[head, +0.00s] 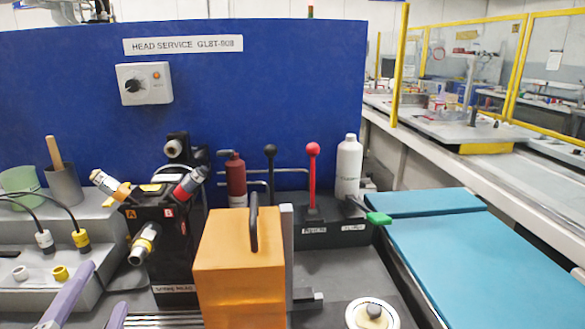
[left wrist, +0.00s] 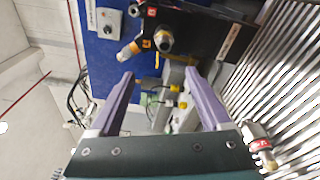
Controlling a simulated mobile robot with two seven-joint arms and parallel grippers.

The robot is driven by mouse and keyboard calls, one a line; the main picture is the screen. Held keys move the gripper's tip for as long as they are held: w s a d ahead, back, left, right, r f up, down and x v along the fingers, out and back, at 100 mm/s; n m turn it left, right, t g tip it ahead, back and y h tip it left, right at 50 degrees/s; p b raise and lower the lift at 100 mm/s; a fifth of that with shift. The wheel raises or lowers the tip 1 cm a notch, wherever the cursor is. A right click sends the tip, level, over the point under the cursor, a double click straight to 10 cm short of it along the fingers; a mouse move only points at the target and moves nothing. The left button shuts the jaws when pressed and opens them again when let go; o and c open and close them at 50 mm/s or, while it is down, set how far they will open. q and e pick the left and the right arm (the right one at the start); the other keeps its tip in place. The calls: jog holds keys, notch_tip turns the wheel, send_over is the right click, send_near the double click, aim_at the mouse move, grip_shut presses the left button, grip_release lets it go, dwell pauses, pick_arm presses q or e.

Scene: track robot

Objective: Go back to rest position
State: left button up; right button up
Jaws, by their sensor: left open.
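My left gripper (head: 103,288) shows at the lower left of the head view, its two purple fingers pointing up in front of the grey connector block. In the left wrist view the fingers of my left gripper (left wrist: 159,75) stand wide apart with nothing between them. Behind them, apart from the fingers, are the grey block with yellow connectors (left wrist: 180,110) and the black service head (left wrist: 205,30). My right gripper is in neither view.
The black service head (head: 165,240) with several hose fittings stands right of the left gripper. An orange box (head: 240,265) with a black handle is beside it. A blue panel (head: 240,90) closes the back. Teal mats (head: 490,260) lie clear at the right.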

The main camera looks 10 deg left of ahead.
pick_arm(q)
jog(key=s+f+n+g, duration=0.1)
jog(key=s+n+g, duration=0.25)
jog(key=n, duration=0.55)
jog(key=s+f+n+g+y, duration=0.1)
jog(key=s+n+g, duration=0.25)
jog(key=n, duration=0.55)
jog(key=s+f+n+g, duration=0.1)
jog(key=s+n+g, duration=0.25)
jog(key=n, duration=0.65)
jog(key=s+d+r+n+g+h, duration=0.2)
jog(key=s+d+n+h, duration=0.55)
jog(key=n, duration=0.75)
notch_tip(320, 180, up, 37)
jog(key=s+d+n+p, duration=0.1)
jog(key=p, duration=3.4)
jog(key=shift+d+f, duration=0.15)
jog(key=shift+d, duration=0.25)
